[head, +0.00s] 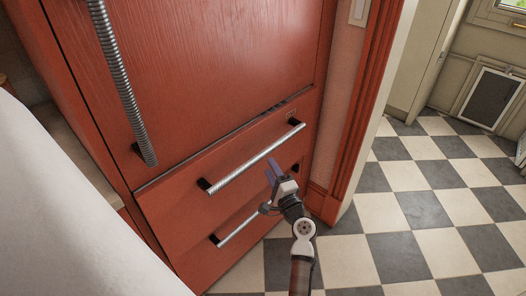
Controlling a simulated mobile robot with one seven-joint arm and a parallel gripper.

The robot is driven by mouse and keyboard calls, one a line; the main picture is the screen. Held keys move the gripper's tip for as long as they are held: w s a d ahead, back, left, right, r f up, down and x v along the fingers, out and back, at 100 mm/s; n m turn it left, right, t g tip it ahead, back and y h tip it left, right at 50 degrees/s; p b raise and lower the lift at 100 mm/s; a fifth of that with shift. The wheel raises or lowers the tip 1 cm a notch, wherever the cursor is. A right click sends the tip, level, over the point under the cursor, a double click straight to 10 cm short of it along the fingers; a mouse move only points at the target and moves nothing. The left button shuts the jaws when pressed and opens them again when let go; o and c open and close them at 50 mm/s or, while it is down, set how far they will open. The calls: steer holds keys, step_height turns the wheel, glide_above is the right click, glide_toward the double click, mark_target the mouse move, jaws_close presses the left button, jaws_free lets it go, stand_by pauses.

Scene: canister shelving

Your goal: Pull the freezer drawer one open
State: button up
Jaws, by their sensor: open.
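A red freezer drawer (185,190) sits below the large red door (205,70) and looks shut. It has a long horizontal silver handle (250,161) with black end mounts. A second red drawer (200,262) lies below it, with its own silver handle (238,228). My gripper (273,170) is open, with nothing seen between its fingers. In the picture it is just below the right half of the upper handle. I cannot tell whether it touches the handle or the drawer front.
A tall ribbed handle (120,80) runs down the large door. A red door frame (355,110) stands right of the drawers. Checkered floor (430,200) lies open at the right. A white surface (70,220) fills the lower left.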

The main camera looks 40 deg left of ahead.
mark_target(263, 155)
steer(key=p+x, duration=0.1)
steer(key=x, duration=0.6)
steer(key=shift+w, duration=0.1)
jaws_close()
